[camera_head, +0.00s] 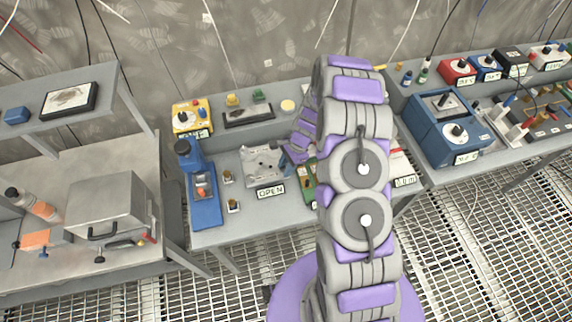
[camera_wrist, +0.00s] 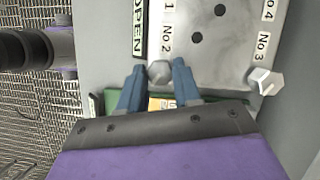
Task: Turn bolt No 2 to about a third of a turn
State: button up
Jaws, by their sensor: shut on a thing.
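A grey metal plate (camera_wrist: 240,40) carries the labels No 1 (partly cut off), No 2, No 3 and No 4. Bolt No 2 (camera_wrist: 160,71) is a grey head at the plate's corner, below its label in the wrist view. My gripper (camera_wrist: 160,76) has its two blue fingers on either side of this bolt head, shut on it. Another bolt (camera_wrist: 266,81) stands by the No 3 label, clear of the fingers. Dark holes show in the plate. In the head view the plate (camera_head: 262,163) lies on the middle bench, and my arm hides part of its right side.
An OPEN sign (camera_head: 271,191) stands in front of the plate. A green board (camera_head: 307,180) lies to its right, partly behind my arm. A blue microscope-like device (camera_head: 203,190) stands to the left. A blue box with a dial (camera_head: 450,125) is on the right bench.

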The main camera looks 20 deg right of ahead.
jog(key=shift+w, duration=0.1)
dwell(0.3)
jog(key=o, duration=1.1)
jog(key=shift+c, duration=0.2)
jog(key=v, duration=1.7)
jog(key=shift+r+p, duration=0.15)
jog(key=shift+p, duration=0.2)
